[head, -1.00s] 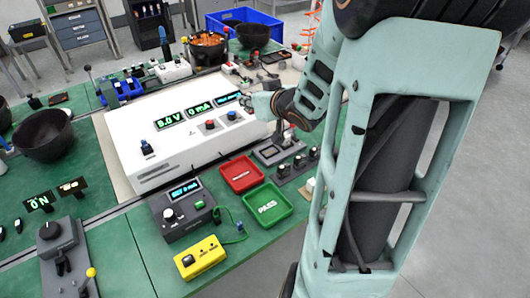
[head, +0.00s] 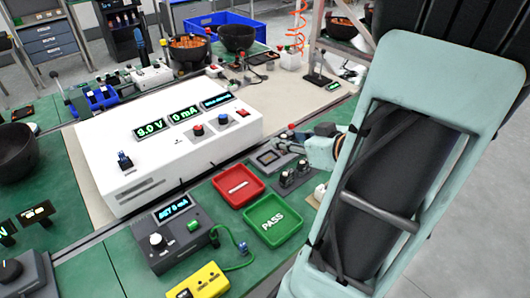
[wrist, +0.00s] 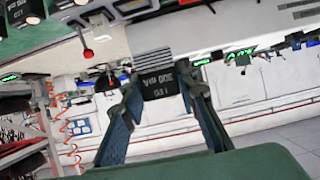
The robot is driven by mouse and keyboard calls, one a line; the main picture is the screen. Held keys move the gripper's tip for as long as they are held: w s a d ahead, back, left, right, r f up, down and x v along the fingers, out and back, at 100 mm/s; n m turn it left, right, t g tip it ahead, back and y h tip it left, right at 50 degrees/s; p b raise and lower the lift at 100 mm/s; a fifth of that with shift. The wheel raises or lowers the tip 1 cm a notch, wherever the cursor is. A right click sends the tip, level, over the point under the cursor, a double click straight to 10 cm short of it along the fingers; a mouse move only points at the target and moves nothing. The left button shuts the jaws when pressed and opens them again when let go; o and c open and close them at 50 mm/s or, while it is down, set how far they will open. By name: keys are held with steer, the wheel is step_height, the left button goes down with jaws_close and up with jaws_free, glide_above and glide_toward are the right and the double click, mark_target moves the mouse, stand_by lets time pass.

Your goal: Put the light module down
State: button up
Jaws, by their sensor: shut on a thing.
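The light module (wrist: 160,84) is a small black block with pale lettering and a ribbed grey top, seen upside down in the wrist view. My gripper (wrist: 160,92) has its two fingers on either side of the block and is shut on it. In the head view, my gripper (head: 286,138) is by the right front corner of the white supply unit (head: 150,160), above a grey fixture (head: 265,158). The module cannot be made out there. A red tray (head: 238,186) and a green PASS tray (head: 272,220) lie in front of the fixture.
Several small dark modules (head: 287,178) stand in a holder beside the trays. A grey meter box (head: 170,236) and a yellow box (head: 200,284) stand at the front. Bowls and a blue crate (head: 222,20) are farther back. A beige mat (head: 300,100) has bare room.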

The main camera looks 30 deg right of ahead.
mark_target(268, 159)
steer(key=x, duration=0.3)
steer(key=d+b+x, duration=0.1)
steer(key=x, duration=0.1)
steer(key=shift+w+f, duration=0.15)
steer(key=w+f+b, duration=0.1)
steer(key=w+f, duration=0.1)
steer(key=w+f+b, duration=0.1)
steer(key=w+f, duration=0.1)
steer(key=shift+w+d+f, duration=0.2)
steer(key=shift+f, duration=0.2)
steer(key=shift+c, duration=0.2)
steer(key=shift+w+f+b, duration=0.15)
steer(key=shift+f+b, duration=0.05)
steer(key=shift+b, duration=0.1)
steer(key=shift+w+f+b, duration=0.1)
steer(key=shift+f+b, duration=0.25)
steer(key=shift+f, duration=0.5)
steer(key=shift+w+f+b, duration=0.15)
steer(key=shift+f+b, duration=0.15)
steer(key=shift+f, duration=0.55)
steer(key=shift+f, duration=0.1)
steer(key=o, duration=1.2)
steer(key=shift+f, duration=0.1)
steer(key=shift+c, duration=0.2)
